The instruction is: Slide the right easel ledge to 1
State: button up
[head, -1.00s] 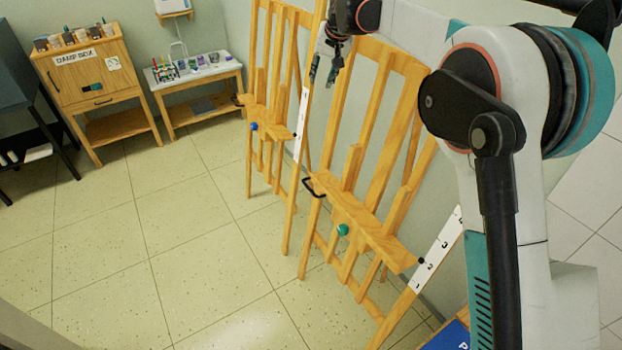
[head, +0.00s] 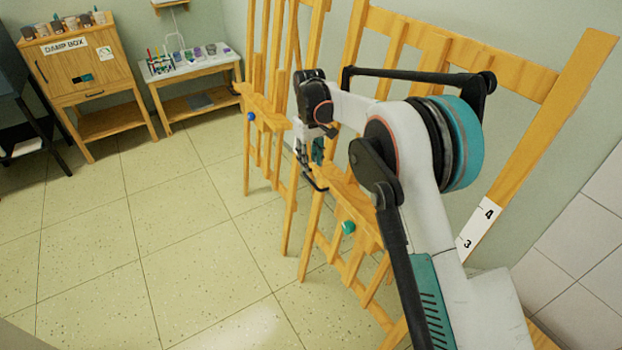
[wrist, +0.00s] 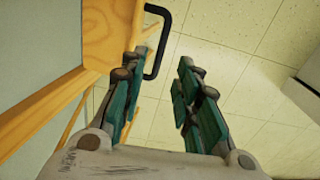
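The right easel (head: 303,262) is wooden. Its ledge (head: 352,200) has a black handle (head: 317,185) at its left end and a green knob (head: 348,227) below. A white scale strip (head: 479,228) on the right leg shows 4 and 3; its lower part and the ledge's right end are hidden behind my arm. My gripper (head: 308,158) is just above the handle. In the wrist view, my gripper (wrist: 163,58) is open with teal fingers apart. The black handle (wrist: 165,28) shows by the tips, nearer the left finger, beside the ledge's wooden end (wrist: 108,30). Contact cannot be told.
The left easel (head: 247,165), with a blue knob (head: 251,117), stands close behind my gripper. A damp box cabinet (head: 85,75) and a small table with paints (head: 160,78) stand at the back left. The tiled floor (head: 170,230) at left is clear.

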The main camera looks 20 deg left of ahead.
aim_at(311, 180)
notch_tip(311, 180, down, 7)
jog(key=shift+f+b, duration=0.1)
jog(key=shift+b, duration=0.8)
jog(key=shift+c, duration=0.5)
grip_shut()
